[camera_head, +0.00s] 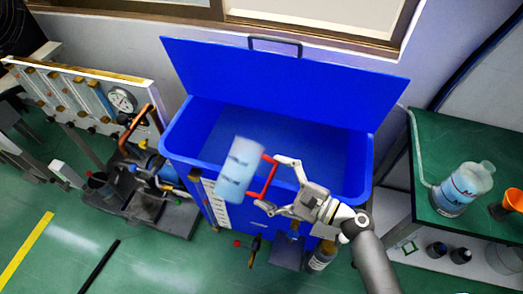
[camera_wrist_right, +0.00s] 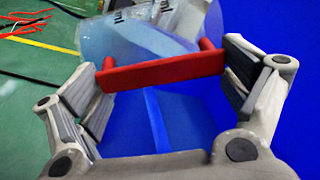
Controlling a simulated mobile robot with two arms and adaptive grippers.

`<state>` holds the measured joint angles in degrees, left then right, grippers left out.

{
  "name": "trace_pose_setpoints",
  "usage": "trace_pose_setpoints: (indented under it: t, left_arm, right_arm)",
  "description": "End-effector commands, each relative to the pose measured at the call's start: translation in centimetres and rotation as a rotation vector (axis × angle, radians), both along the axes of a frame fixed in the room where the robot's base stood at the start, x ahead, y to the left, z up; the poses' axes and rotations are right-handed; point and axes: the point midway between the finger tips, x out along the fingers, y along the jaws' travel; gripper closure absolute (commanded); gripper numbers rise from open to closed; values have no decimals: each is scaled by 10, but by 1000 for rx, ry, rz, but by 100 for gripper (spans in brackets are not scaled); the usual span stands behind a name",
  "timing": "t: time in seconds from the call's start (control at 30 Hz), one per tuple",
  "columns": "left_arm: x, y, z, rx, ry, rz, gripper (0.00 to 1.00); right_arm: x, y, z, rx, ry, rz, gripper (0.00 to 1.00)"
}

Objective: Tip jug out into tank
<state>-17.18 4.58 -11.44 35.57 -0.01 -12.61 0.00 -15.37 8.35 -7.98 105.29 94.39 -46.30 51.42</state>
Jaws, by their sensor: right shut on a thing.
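The jug (camera_head: 240,170) is clear and pale blue with dark markings and a red handle (camera_head: 263,178). It is tilted slightly at the front left rim of the blue tank (camera_head: 367,165), partly overlapping the tank's opening in the head view. The tank's lid (camera_head: 290,85) stands open at the back. My right gripper (camera_head: 267,182) is shut on the red handle, on the jug's right side. In the right wrist view the handle (camera_wrist_right: 160,73) lies across between the fingers, with the jug body (camera_wrist_right: 130,35) beyond it. My left gripper is not in view.
A green bench (camera_head: 430,150) at the right holds another clear jug (camera_head: 462,188) with blue liquid and an orange funnel (camera_head: 513,200). Pump equipment (camera_head: 150,185) and a gauge panel (camera_head: 100,100) stand left of the tank. Bottles (camera_head: 322,256) stand by the tank's front.

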Motion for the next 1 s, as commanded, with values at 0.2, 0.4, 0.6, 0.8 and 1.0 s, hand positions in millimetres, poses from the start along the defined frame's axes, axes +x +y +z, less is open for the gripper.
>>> trace_pose_setpoints:
  t: [0.2,0.4,0.6,0.8,1.0]
  left_arm:
    - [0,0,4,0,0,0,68]
    - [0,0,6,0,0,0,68]
    - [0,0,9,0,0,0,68]
    - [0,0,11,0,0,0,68]
    - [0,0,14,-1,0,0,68]
  right_arm:
    - [0,1,2,20,24,1,55]
    - [0,1,1,34,46,1,55]
    - [0,1,1,49,68,1,55]
    - [-1,1,0,65,92,1,55]
    - [0,1,-1,79,113,2,55]
